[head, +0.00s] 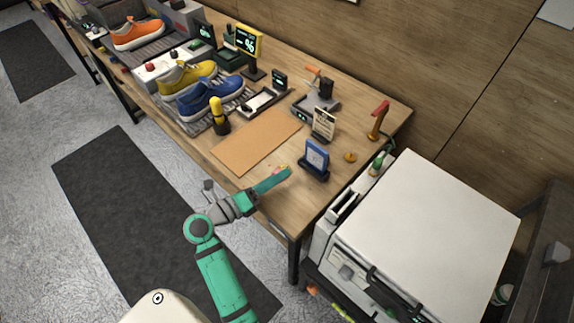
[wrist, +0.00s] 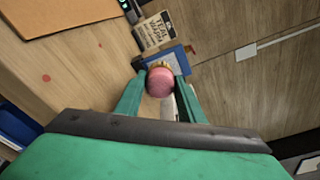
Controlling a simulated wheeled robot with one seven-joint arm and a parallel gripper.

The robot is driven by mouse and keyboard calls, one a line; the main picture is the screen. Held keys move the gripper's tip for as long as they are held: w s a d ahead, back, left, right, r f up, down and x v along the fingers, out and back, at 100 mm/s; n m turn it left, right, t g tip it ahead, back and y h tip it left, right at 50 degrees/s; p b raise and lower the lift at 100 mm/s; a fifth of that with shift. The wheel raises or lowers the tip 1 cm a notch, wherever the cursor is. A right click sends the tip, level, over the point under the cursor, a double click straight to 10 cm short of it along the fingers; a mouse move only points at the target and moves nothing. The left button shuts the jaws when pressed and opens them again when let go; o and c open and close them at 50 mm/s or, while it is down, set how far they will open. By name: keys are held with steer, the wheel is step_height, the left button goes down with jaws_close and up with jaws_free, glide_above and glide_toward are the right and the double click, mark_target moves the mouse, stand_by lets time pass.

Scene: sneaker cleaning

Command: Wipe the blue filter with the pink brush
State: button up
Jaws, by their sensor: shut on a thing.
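My gripper (head: 284,174) is shut on the pink brush, above the table's front edge. In the wrist view the brush's round pink end (wrist: 160,81) sits between the two green fingers (wrist: 158,96). In the head view the brush is mostly hidden by the gripper. The blue filter (head: 316,157) stands upright in a dark holder just right of my gripper. In the wrist view the blue filter (wrist: 182,59) lies just beyond the brush, which partly covers it. I cannot tell whether brush and filter touch.
A small sign (head: 323,124) stands behind the filter. A tan mat (head: 255,141) lies to the left and is bare. A yellow-topped bottle (head: 217,117) and a blue sneaker (head: 208,98) are further left. A round brass-coloured piece (head: 350,157) is right of the filter.

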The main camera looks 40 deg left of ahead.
steer(key=shift+a+r+x, duration=0.1)
steer(key=shift+a+x, duration=0.05)
steer(key=shift+x, duration=1.4)
steer(key=shift+a+r+x, duration=0.15)
steer(key=shift+x, duration=1.4)
steer(key=shift+x, duration=0.95)
steer(key=shift+r, duration=0.1)
steer(key=shift+s+d, duration=0.2)
steer(key=shift+d, duration=3.05)
steer(key=shift+w+a, duration=0.15)
steer(key=shift+a, duration=1.55)
steer(key=shift+w+a, duration=0.15)
steer(key=shift+a, duration=1.55)
steer(key=shift+s, duration=0.15)
